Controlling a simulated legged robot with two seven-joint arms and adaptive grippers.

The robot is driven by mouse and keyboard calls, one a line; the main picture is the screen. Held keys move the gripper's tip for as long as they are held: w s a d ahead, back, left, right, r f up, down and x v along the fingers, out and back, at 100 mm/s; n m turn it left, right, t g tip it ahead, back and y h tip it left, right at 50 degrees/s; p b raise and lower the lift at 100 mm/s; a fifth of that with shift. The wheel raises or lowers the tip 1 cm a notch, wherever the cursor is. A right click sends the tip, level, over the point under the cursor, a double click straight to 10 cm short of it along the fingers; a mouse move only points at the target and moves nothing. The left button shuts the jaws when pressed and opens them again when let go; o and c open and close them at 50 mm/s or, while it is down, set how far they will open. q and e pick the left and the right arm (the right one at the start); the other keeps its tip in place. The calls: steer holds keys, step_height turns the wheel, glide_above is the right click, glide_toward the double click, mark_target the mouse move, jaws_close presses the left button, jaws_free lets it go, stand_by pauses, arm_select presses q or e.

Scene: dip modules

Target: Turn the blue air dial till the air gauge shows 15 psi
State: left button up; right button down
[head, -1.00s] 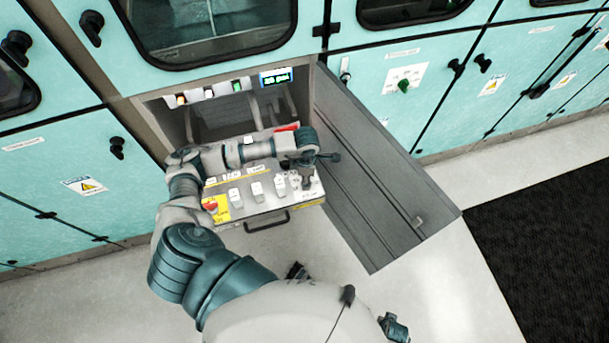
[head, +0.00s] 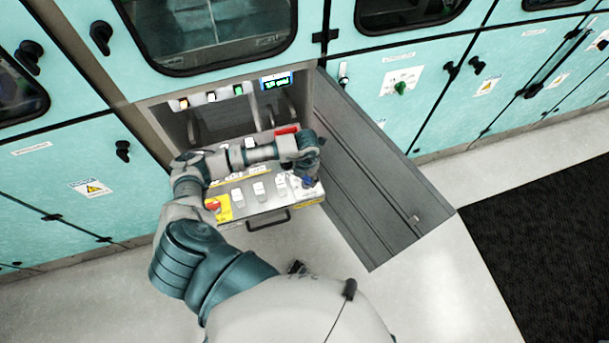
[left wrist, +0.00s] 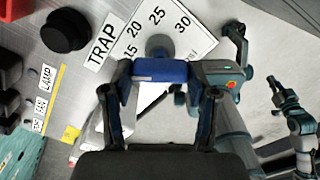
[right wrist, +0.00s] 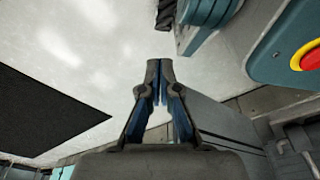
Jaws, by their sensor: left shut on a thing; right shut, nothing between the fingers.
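The blue air dial (left wrist: 160,71) shows in the left wrist view as a blue bar in front of a white scale plate (left wrist: 185,30) with 15, 20, 25 and 30 on it. My left gripper (left wrist: 161,82) is shut on the dial, one finger at each end. In the head view my left gripper (head: 308,182) is at the right end of the control panel (head: 262,205), and my arm hides part of the panel. A small lit display (head: 276,80) is above the panel; its text is too small to read. My right gripper (right wrist: 160,80) is shut and empty over the floor.
The panel carries several white switches (head: 258,189) and a red knob (head: 212,205) on yellow. A black knob (left wrist: 65,30) is near the dial. A grey open door (head: 375,185) hangs right of the panel. The floor (head: 440,280) in front is clear.

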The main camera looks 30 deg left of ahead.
arm_select(q)
steer(key=shift+w+d+r+n, duration=0.15)
steer(key=shift+w+r+n, duration=0.15)
steer(key=shift+n, duration=0.5)
arm_select(e)
steer(key=shift+s+d+f, duration=0.15)
steer(key=shift+s+f, duration=0.3)
steer(key=shift+s, duration=0.2)
arm_select(q)
steer(key=o, duration=1.2)
steer(key=shift+c, duration=0.2)
steer(key=shift+d+f, duration=0.1)
steer(key=shift+f, duration=0.05)
steer(key=shift+s, duration=0.1)
arm_select(e)
steer(key=shift+d+f, duration=0.1)
arm_select(q)
step_height(320, 180, up, 12)
